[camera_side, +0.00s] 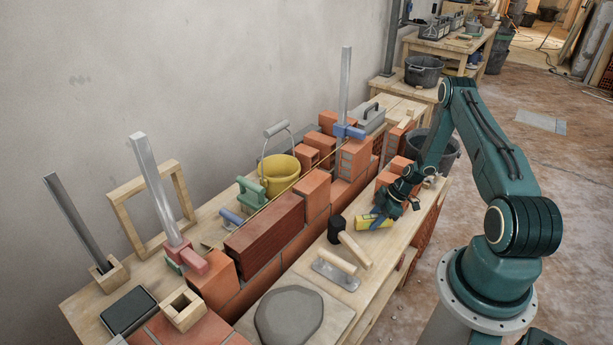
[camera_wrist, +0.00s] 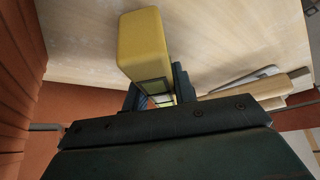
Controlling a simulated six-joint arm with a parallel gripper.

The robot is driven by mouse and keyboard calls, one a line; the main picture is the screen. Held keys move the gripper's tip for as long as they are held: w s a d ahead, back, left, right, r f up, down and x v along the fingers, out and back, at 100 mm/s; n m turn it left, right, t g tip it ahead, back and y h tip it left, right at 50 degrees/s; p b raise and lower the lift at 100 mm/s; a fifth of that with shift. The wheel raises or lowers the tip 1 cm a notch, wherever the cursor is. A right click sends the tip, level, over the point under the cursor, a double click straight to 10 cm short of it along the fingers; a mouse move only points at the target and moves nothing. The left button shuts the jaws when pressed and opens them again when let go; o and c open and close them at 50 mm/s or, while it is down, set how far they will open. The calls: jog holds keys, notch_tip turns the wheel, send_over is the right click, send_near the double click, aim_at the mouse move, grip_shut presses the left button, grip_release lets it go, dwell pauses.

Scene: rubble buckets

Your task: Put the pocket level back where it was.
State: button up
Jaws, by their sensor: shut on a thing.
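The pocket level (camera_side: 370,221) is a short yellow bar at the right part of the bench, in front of the brick wall. My gripper (camera_side: 388,211) is shut on it, and the level's yellow end sticks out to the left of the jaws. In the wrist view the level (camera_wrist: 143,46) shows as a yellow block with a dark-framed window, between the dark fingers (camera_wrist: 158,92). The level is low over the pale bench top; I cannot tell whether it touches. The gripped part is partly hidden.
A black-headed mallet (camera_side: 336,229) and a wooden-handled float (camera_side: 335,270) lie left of the level. The brick wall (camera_side: 265,242) runs behind, with a yellow bucket (camera_side: 279,176) beyond. Some bench top beside the level is bare.

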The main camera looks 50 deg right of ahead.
jog(key=shift+f, duration=0.45)
jog(key=shift+f, duration=0.1)
jog(key=o, duration=1)
jog(key=shift+c, duration=0.2)
jog(key=shift+o, duration=0.4)
jog(key=shift+w+d, duration=0.1)
jog(key=shift+r, duration=0.2)
jog(key=shift+v, duration=3.7)
